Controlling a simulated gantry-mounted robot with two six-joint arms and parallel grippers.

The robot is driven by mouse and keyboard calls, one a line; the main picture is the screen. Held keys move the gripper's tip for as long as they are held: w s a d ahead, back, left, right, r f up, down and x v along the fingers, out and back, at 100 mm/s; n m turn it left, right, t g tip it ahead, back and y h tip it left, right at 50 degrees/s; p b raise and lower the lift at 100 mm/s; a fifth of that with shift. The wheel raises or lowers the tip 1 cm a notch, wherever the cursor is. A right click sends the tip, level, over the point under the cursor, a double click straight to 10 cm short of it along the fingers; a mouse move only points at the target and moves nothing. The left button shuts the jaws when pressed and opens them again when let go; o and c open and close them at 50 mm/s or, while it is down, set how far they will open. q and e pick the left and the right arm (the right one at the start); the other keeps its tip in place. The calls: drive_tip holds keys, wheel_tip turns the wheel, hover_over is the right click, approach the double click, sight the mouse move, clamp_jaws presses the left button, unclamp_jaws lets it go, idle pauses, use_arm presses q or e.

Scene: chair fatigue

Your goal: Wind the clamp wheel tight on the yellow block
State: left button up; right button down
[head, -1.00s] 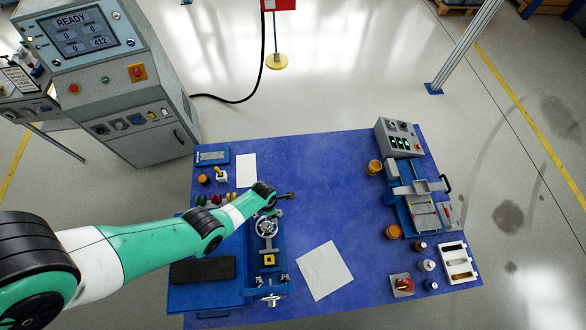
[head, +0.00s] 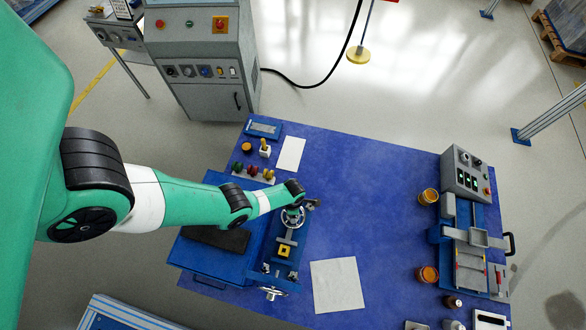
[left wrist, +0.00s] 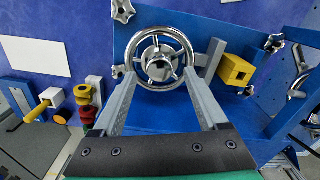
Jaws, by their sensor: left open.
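The clamp wheel (head: 292,218) is a silver spoked handwheel on the blue clamp fixture (head: 262,263). The yellow block (head: 284,251), with a dark square opening, sits in the fixture just below the wheel in the head view. In the left wrist view the wheel (left wrist: 160,50) is straight ahead and the yellow block (left wrist: 235,71) is to its right, by a grey clamp part. My left gripper (left wrist: 160,74) is open, its two fingers on either side of the wheel's near rim; I cannot tell whether they touch it. In the head view my wrist partly covers the wheel's upper edge. My right gripper is not in view.
A black pad (head: 217,238) lies beside the fixture. White sheets (head: 337,285) lie on the blue table (head: 375,215). Another device (head: 470,240) and orange cups stand at the right. The table's middle is clear.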

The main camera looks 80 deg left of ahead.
use_arm(q)
wheel_tip(320, 180, down, 2)
drive_tip(key=shift+f+b, duration=0.15)
drive_tip(key=shift+b, duration=0.4)
clamp_jaws()
